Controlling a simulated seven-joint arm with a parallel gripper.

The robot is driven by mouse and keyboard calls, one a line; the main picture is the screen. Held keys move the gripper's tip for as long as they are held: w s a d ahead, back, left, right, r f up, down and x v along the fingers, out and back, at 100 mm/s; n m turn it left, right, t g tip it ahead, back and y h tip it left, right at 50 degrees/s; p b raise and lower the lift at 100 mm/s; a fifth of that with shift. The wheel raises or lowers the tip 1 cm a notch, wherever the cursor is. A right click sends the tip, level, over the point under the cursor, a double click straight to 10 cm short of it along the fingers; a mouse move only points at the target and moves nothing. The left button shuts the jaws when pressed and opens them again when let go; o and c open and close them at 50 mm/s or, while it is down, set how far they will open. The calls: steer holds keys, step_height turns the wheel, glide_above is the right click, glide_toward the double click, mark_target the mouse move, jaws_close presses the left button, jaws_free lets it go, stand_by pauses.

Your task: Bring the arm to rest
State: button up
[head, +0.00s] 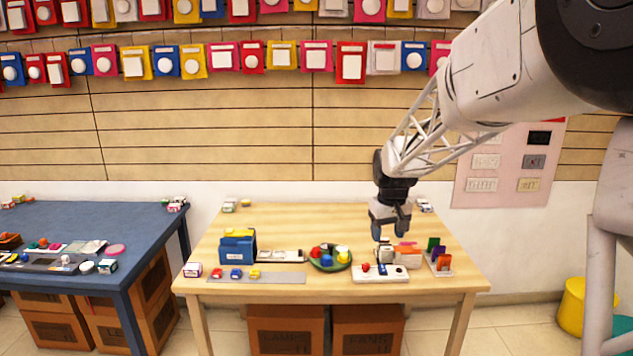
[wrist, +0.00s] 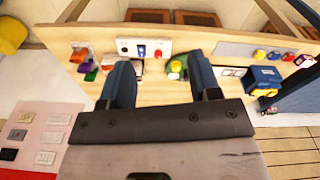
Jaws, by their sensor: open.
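My gripper (head: 391,232) hangs from my arm above the right half of the wooden table (head: 285,220). Its fingers point down and stand apart, with nothing seen between them. In the wrist view my gripper (wrist: 162,85) shows two dark blue fingers spread wide over the table. Below it in the head view is a white panel (head: 396,276) with small red, blue and white parts. The panel also shows in the wrist view (wrist: 130,48), beyond the fingertips.
A green tray (head: 314,265) with several coloured pieces, a blue box (head: 238,246) and a coloured card holder (head: 440,262) stand on the table. A blue table (head: 80,222) is at the left. A yellow bin (head: 574,302) stands at the right. The table's back middle is clear.

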steer(key=s+r+m+t, duration=0.1)
steer(key=s+m, duration=0.2)
steer(key=s, duration=3.9)
steer(key=shift+t, duration=0.3)
steer(key=shift+w+d, duration=0.1)
